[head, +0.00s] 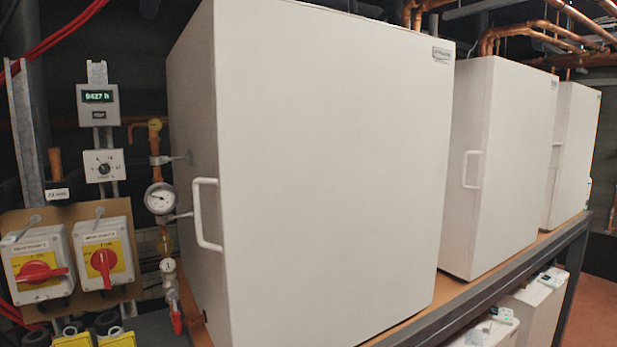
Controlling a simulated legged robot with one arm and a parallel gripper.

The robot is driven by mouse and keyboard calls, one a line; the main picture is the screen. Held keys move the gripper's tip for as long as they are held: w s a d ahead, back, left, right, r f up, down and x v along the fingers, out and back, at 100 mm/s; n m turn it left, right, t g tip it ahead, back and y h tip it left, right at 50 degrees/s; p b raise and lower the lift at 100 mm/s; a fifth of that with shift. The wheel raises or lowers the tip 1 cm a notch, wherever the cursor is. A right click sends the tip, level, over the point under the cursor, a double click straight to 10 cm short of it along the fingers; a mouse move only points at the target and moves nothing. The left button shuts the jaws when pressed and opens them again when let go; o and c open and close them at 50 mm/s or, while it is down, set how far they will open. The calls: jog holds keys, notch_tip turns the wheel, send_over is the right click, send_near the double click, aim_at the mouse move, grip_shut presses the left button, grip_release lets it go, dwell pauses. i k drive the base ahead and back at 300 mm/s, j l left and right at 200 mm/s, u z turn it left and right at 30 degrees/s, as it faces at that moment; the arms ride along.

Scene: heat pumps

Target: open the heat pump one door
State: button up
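The nearest heat pump (330,150) is a large white cabinet that fills the middle of the head view. Its front door looks closed. A white vertical bar handle (198,215) sits near the left edge of the door. A small label (441,53) is at the door's upper right; its text is too small to read. I cannot tell from the label which number this unit has. My gripper is not in view.
Two more white heat pumps (500,160) (573,150) stand to the right on the same shelf (540,250). At left are red rotary switches (103,262), a pressure gauge (160,198) and pipes. White boxes (535,300) are below the shelf. Brown floor (598,300) shows at far right.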

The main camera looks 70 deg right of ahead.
aim_at(333, 130)
jog(key=l+z, duration=0.15)
jog(key=z, duration=1.6)
